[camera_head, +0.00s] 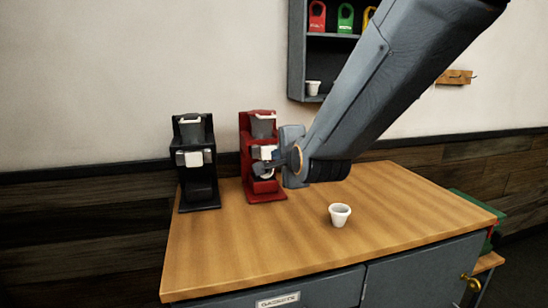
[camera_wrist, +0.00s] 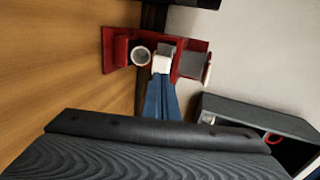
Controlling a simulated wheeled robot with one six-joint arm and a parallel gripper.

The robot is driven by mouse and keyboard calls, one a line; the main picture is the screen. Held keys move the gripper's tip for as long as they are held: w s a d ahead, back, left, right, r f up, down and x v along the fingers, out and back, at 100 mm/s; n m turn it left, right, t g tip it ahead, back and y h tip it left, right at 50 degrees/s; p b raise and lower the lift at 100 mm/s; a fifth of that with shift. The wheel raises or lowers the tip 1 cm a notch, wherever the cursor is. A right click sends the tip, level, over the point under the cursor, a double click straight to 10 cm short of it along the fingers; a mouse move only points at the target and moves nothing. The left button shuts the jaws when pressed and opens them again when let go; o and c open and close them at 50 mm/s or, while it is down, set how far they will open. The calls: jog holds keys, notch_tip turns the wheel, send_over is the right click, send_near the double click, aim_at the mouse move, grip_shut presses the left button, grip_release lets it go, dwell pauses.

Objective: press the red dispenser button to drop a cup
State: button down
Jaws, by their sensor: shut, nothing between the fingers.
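A red machine (camera_head: 267,190) stands at the back of the wooden table, beside a black one. In the wrist view the red machine (camera_wrist: 115,50) lies sideways, with a white-rimmed cup (camera_wrist: 141,55) in its bay and a white block (camera_wrist: 162,63) on its front. My gripper (camera_head: 262,163) is at the front of the red machine. In the wrist view my gripper's blue fingers (camera_wrist: 161,80) are together and empty, with tips at the white block; I cannot tell if they touch. I cannot make out a separate red button. A white cup (camera_head: 340,215) stands upright on the table.
The black machine (camera_head: 196,165) stands to the left. A wall shelf (camera_head: 297,60) holds red, green and yellow items and a white cup (camera_head: 313,88). The front of the table (camera_head: 240,250) is clear. A gold knob (camera_head: 472,284) sticks out below the table's right side.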

jog(key=shift+v, duration=1.35)
